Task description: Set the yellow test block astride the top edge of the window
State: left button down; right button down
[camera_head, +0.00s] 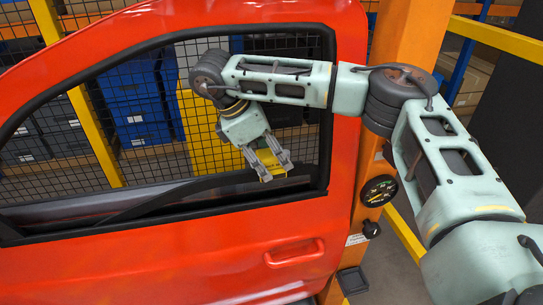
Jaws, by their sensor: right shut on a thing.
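My right gripper (275,170) is shut on the yellow test block (266,172) and points down at the lower right of the window opening in the red door (190,255). Part of the block is hidden by the fingers. A dark, curved band (170,203) runs along the bottom of the opening and rises to the right, passing close to the block. It looks like the lowered window pane's upper part, but I cannot tell for sure. I cannot tell whether the block touches it. My left gripper is not in view.
The black window frame (326,110) surrounds the opening. An orange post (404,40) with a round gauge (379,190) stands right of the door. Behind the opening are a wire mesh fence, blue bins (135,100) and a yellow upright (95,135). The left part of the opening is free.

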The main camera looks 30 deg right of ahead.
jog(key=shift+s+d+f+y+p, duration=0.1)
jog(key=shift+d+f+y+p, duration=0.3)
jog(key=shift+p, duration=0.2)
jog(key=shift+a+f, duration=0.1)
jog(key=shift+f, duration=0.1)
jog(key=shift+a+f, duration=0.1)
jog(key=shift+a, duration=0.15)
jog(key=shift+d+f+b, duration=0.1)
jog(key=shift+f+b, duration=0.2)
jog(key=shift+b, duration=0.05)
jog(key=c, duration=1)
grip_release()
jog(key=shift+r, duration=0.1)
jog(key=shift+c, duration=0.2)
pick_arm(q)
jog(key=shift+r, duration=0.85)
